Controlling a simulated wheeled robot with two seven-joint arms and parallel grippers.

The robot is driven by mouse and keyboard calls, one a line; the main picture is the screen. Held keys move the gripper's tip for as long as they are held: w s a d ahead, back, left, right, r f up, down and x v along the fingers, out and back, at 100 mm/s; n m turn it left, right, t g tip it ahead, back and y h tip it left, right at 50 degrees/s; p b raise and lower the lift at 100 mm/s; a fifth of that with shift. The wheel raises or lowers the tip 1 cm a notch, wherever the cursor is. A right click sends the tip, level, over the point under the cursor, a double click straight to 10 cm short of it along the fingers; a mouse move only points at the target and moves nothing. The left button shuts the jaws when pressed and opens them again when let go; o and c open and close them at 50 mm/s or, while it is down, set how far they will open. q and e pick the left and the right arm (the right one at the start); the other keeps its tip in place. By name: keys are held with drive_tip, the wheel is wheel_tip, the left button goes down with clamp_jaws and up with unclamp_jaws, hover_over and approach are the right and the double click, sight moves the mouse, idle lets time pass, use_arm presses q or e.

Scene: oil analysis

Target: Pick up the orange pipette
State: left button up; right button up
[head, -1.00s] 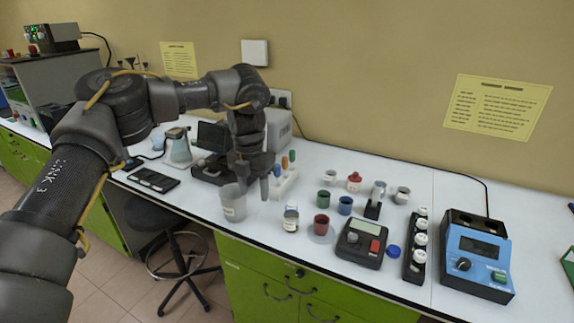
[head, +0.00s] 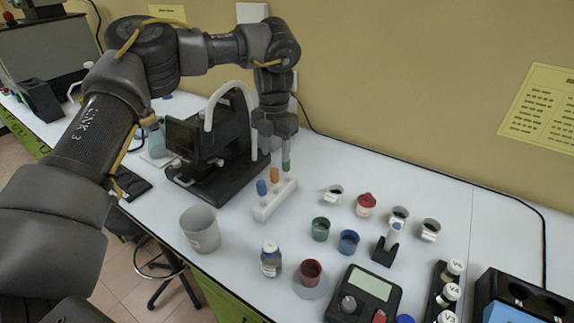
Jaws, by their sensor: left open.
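The orange pipette (head: 275,175) stands upright in the middle of a small white rack (head: 263,213). A blue pipette (head: 262,187) stands in front of it and a green pipette (head: 287,161) behind it. My left gripper (head: 276,150) points down just above and behind the orange pipette, close to the green one's top. It is open, and nothing is visibly held in it. I cannot tell its exact distance from either pipette. My right gripper is not in view.
A black instrument with a white curved tube (head: 235,86) stands close left of the rack. A beaker (head: 200,229), a small bottle (head: 271,260) and several coloured cups stand in front and to the right. A scale (head: 362,296) is near the front edge. The back right bench is clear.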

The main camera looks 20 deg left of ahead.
sight(274, 178)
use_arm(q)
drive_tip(key=shift+w+a+r, duration=0.1)
drive_tip(key=shift+w, duration=0.1)
drive_tip(key=shift+s+r, duration=0.1)
drive_tip(key=shift+s, duration=0.05)
drive_tip(key=shift+s+f, duration=0.3)
drive_tip(key=shift+f, duration=0.3)
drive_tip(key=shift+s+f, duration=0.25)
drive_tip(key=shift+f, duration=0.3)
drive_tip(key=f, duration=0.1)
drive_tip(key=w+f, duration=0.1)
drive_tip(key=shift+f, duration=0.3)
drive_tip(key=shift+s+f, duration=0.15)
drive_tip(key=shift+f, duration=0.1)
drive_tip(key=shift+s+p, duration=0.15)
drive_tip(key=shift+p, duration=0.15)
drive_tip(key=shift+f, duration=0.3)
wheel_tip(274, 178, down, 4)
drive_tip(key=shift+a+r+p, duration=0.1)
drive_tip(key=shift+a+p, duration=0.05)
drive_tip(key=shift+p, duration=0.8)
drive_tip(key=shift+f, duration=0.35)
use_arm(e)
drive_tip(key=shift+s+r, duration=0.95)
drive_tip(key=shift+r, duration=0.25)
use_arm(q)
drive_tip(key=shift+c, duration=0.2)
drive_tip(key=c, duration=0.6)
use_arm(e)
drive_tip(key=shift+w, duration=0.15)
